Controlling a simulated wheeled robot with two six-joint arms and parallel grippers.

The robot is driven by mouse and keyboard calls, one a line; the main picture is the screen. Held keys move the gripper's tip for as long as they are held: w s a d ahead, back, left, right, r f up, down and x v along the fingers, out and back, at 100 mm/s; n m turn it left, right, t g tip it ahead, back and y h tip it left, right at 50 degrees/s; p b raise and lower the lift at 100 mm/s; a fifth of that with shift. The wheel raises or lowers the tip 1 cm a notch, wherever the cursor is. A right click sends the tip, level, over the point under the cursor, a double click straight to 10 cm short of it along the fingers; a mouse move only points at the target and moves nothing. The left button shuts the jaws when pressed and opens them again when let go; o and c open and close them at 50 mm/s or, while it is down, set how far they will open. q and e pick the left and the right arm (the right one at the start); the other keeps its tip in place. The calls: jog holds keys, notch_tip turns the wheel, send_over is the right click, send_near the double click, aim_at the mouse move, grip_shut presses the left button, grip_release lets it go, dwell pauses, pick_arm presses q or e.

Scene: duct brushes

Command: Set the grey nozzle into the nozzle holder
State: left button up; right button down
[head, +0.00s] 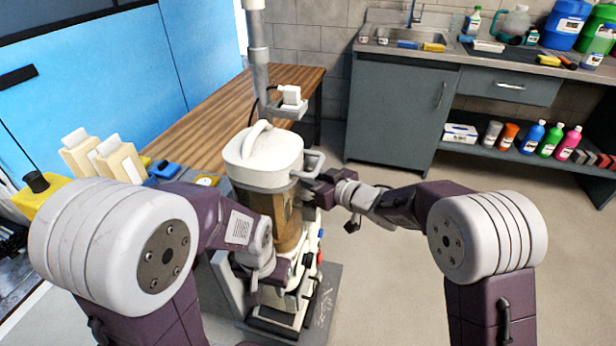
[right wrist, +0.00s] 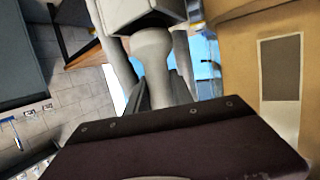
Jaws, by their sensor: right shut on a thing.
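My right gripper (head: 318,190) is at the right side of the white-lidded machine (head: 265,160), just below a grey bracket (head: 310,161) on its side; that bracket may be the nozzle holder. In the right wrist view a grey tapered piece (right wrist: 151,62), which looks like the grey nozzle, stands between my right fingers. Its upper end meets a pale grey block with a dark underside (right wrist: 138,12); I cannot tell whether it is inside or just below. My left gripper (head: 280,275) is low at the machine's front; its fingertips are hard to make out.
A wooden bench (head: 200,135) stands behind the machine. A grey sink cabinet (head: 398,108) and a shelf with several bottles are at the back right. The floor (head: 380,270) between my arms is clear.

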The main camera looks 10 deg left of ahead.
aim_at(308, 192)
jog(key=shift+s+d+f+b, duration=0.15)
jog(key=shift+f+b, duration=0.45)
jog(key=shift+f, duration=1.15)
jog(key=shift+r, duration=0.1)
jog(key=shift+r+p, duration=0.6)
jog(key=shift+p, duration=0.25)
jog(key=shift+a+r, duration=0.2)
jog(key=shift+w+a, duration=0.1)
jog(key=shift+w, duration=0.1)
jog(key=shift+d+r+p, duration=0.2)
jog(key=shift+r+p, duration=0.05)
jog(key=shift+p, duration=0.2)
jog(key=shift+f, duration=0.15)
jog(key=shift+f+b, duration=1.3)
jog(key=shift+f, duration=0.55)
